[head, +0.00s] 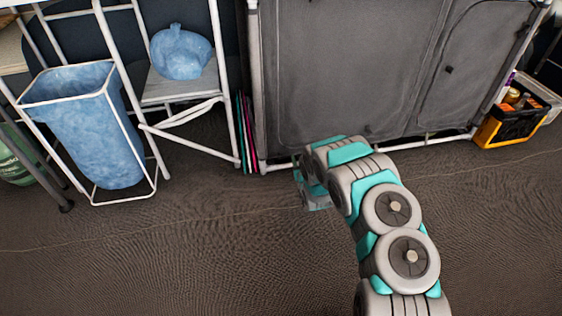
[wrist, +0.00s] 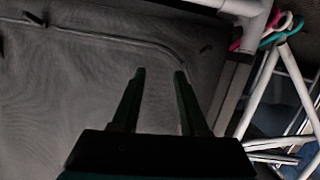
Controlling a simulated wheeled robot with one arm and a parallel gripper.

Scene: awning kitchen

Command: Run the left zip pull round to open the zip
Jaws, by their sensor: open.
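The grey fabric front of the cabinet (head: 345,65) fills the upper middle of the head view. In the wrist view the fabric (wrist: 75,85) carries a curved zip line (wrist: 130,40) that bends down at the right. I cannot tell which is the left zip pull. My gripper (wrist: 159,73) is open and empty, its fingertips below the zip line and apart from both tabs. In the head view my arm hides its fingertips.
A white frame pole runs along the cabinet's edges. A yellow-black crate (head: 508,122) stands at the right. The brown floor (head: 190,255) in front is clear.

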